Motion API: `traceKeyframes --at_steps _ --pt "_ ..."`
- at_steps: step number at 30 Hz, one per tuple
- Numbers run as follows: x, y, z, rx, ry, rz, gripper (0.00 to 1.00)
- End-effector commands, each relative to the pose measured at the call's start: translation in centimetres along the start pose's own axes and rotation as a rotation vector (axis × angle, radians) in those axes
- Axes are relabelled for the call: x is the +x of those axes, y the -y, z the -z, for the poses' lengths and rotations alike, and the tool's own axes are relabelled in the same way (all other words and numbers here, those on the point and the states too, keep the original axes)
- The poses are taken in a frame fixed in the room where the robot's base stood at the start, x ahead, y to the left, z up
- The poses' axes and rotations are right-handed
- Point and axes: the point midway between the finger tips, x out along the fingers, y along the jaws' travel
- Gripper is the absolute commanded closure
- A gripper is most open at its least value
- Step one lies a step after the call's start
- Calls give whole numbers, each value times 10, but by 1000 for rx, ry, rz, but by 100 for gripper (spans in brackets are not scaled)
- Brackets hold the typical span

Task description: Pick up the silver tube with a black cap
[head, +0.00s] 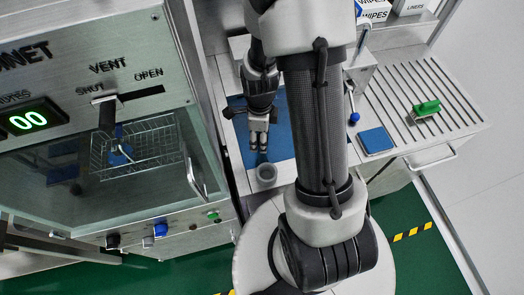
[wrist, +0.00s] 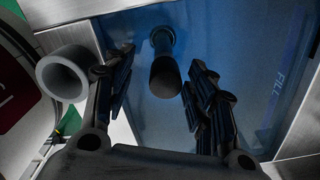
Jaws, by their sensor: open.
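My gripper (wrist: 160,85) is open, its two dark fingers spread over a blue mat (wrist: 225,50). Between and just beyond the fingertips in the wrist view is a slim tube with a dark, rounded end (wrist: 165,76) and a narrower bluish part behind it. It looks like the capped tube, though its silver colour does not show in this shade. Gaps show between it and both fingers. In the head view my gripper (head: 259,138) points down over the blue mat (head: 280,145); the tube cannot be made out there.
A grey open cup (wrist: 62,75) stands left of the fingers, also in the head view (head: 266,173). A steel cabinet with a window and wire basket (head: 140,148) stands at left. A slatted counter (head: 410,95) with a green block (head: 427,107) and blue pad (head: 376,141) lies right.

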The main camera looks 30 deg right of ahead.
Motion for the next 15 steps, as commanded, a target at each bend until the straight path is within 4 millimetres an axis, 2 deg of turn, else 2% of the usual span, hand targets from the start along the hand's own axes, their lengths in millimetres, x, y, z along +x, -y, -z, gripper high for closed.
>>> traceKeyframes --at_steps 1,3,11,15 --pt "10 0 0 0 -1 -1 49" --pt "16 0 0 0 0 0 49" --pt "30 2 2 1 0 1 49" --pt "51 6 7 1 -1 -2 49"
